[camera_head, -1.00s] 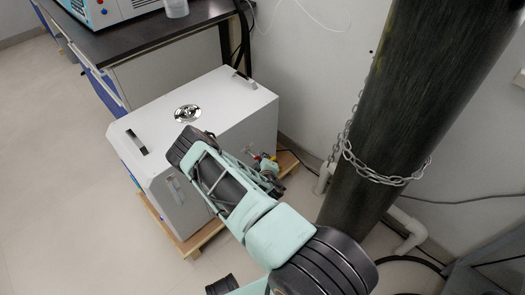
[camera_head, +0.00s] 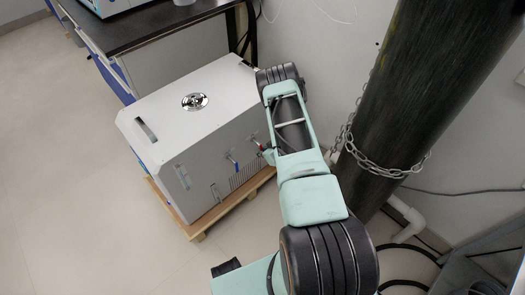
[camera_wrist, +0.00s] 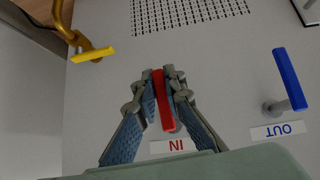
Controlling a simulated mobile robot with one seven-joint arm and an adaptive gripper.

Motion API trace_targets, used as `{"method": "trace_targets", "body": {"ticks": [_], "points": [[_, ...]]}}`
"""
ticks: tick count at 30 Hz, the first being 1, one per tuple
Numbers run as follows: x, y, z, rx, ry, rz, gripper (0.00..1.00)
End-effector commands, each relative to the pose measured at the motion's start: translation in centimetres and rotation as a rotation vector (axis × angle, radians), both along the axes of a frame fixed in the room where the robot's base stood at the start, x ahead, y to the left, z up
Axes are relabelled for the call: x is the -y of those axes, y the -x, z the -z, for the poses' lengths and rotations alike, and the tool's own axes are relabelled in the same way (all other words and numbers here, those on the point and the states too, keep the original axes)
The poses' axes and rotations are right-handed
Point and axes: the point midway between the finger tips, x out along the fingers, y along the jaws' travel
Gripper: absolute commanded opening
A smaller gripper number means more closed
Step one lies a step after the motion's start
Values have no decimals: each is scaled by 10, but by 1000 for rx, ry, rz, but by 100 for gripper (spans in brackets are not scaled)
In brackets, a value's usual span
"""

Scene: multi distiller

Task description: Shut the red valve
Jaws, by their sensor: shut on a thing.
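The red valve (camera_wrist: 162,98) has a narrow red handle and sits on the white front panel of the machine, above a label reading IN. In the wrist view my gripper (camera_wrist: 161,80) has its two fingers closed on either side of the red handle, touching it. The handle runs nearly upright in that picture, and its far end sticks out between the fingertips. In the head view a bit of red (camera_head: 259,144) shows by the front of the white machine (camera_head: 205,108); my arm hides most of the gripper there.
A blue valve (camera_wrist: 290,80) labelled OUT is to the right in the wrist view, and a yellow-handled valve (camera_wrist: 93,54) is at the upper left. A dark gas cylinder (camera_head: 425,100) held by a chain (camera_head: 380,165) stands right of my arm. A dark-topped bench (camera_head: 150,35) is behind.

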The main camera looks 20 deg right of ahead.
Motion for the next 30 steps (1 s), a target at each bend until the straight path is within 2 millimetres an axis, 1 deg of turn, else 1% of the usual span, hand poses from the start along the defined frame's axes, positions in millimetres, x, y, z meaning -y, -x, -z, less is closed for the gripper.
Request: {"method": "trace_targets", "body": {"ticks": [7,21,22,26,27,30], "points": [[-3,-1,-1,-18,-62,0,0],[-5,0,0,-24,-74,-2,0],[-5,0,0,-24,-74,-2,10],[-5,0,0,-24,-73,-2,25],[-4,0,0,-25,-73,-2,28],[-4,0,0,-24,-73,-1,28]]}}
